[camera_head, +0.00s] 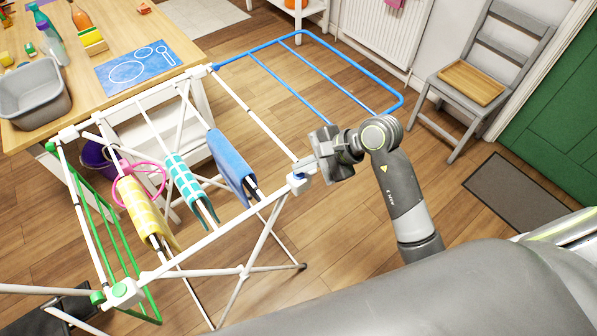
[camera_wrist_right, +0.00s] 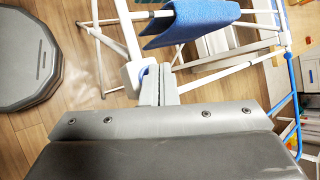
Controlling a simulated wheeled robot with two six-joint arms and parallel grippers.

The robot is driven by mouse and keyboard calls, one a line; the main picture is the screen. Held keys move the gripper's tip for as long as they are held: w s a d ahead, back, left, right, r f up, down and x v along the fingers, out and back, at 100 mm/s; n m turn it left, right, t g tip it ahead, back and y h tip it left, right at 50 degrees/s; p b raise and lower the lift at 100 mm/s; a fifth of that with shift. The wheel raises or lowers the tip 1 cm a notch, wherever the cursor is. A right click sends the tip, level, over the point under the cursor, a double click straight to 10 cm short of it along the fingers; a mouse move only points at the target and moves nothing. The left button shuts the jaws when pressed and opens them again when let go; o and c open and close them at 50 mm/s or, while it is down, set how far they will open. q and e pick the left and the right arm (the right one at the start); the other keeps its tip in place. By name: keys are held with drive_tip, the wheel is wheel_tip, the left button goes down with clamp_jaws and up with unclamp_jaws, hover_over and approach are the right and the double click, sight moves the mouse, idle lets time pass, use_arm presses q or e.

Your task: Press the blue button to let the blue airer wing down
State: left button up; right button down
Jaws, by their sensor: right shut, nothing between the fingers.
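The white airer (camera_head: 224,228) stands beside the table. Its blue wing (camera_head: 290,82) sticks out level from the airer's right side, and the near end passes behind my right gripper. The blue button (camera_head: 299,176) is on the white corner joint at the airer's near right; only a sliver of blue shows. The button also shows as a small blue patch in the right wrist view (camera_wrist_right: 145,72). My right gripper (camera_head: 314,170) is shut and empty, its fingertips at that joint; I cannot tell whether the button is pressed in. My left gripper is out of view.
The green wing (camera_head: 104,232) hangs down on the airer's left. Yellow, teal and blue cloths (camera_head: 231,160) hang on the rails. A grey chair (camera_head: 486,65) and radiator (camera_head: 384,30) stand beyond the blue wing. The floor under the blue wing is clear.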

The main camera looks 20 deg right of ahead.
sight(304, 174)
drive_tip(key=shift+f+b, duration=0.3)
drive_tip(key=shift+b, duration=0.1)
idle(0.3)
drive_tip(key=shift+r, duration=0.1)
drive_tip(key=shift+r+p, duration=0.3)
drive_tip(key=shift+r, duration=0.45)
drive_tip(key=shift+r+p, duration=1.25)
drive_tip(key=shift+r, duration=1.25)
